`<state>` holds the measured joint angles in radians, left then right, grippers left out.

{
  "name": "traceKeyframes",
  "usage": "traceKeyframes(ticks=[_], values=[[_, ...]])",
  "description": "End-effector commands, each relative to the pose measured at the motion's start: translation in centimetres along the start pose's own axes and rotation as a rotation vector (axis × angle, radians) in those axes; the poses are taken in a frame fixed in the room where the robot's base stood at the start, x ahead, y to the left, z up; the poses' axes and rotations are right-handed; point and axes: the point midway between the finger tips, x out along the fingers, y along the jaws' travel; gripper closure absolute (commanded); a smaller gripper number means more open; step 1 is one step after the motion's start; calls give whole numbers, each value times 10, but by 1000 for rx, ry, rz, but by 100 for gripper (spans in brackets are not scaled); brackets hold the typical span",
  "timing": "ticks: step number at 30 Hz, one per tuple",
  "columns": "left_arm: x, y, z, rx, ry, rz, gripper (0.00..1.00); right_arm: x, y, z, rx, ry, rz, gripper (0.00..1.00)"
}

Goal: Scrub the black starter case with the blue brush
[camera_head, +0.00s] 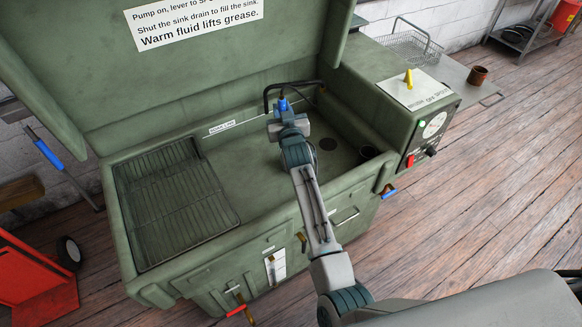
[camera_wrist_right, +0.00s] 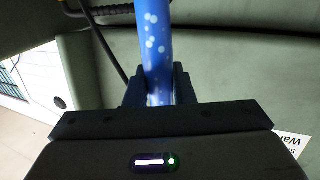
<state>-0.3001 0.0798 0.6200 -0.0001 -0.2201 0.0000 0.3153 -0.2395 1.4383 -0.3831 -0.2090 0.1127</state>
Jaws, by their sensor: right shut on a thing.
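My right gripper (camera_head: 281,112) is over the sink of the green washer (camera_head: 255,160), near its back wall. It is shut on a blue handle (camera_head: 282,103), which I take to be the blue brush. In the right wrist view the blue handle (camera_wrist_right: 157,48), with pale spots, stands between the two dark fingers (camera_wrist_right: 160,85). The bristles cannot be made out. I cannot pick out the black starter case for sure. A dark round thing (camera_head: 368,152) shows at the sink's right side. My left gripper is not in view.
A wire rack (camera_head: 170,200) covers the sink's left part. The drain (camera_head: 327,143) is on the sink floor. A black hose or bar (camera_head: 266,92) arches beside the gripper. The raised lid (camera_head: 200,75) stands behind. A control box (camera_head: 432,128) is at the right.

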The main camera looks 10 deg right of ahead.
Motion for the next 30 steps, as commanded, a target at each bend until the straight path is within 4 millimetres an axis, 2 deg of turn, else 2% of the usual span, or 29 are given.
traceKeyframes(ticks=[1, 9, 13, 24, 30], values=[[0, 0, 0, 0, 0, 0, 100, 6, -22, -25, 42, 28, -14, 100], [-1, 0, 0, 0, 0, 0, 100, 6, -22, -26, 42, 28, -14, 100], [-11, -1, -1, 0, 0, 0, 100, 6, -12, -28, 41, 27, -14, 100], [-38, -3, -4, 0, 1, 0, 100, 4, 31, -23, 38, 24, -13, 100], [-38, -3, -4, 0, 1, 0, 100, 3, 36, -18, 37, 23, -13, 100]])
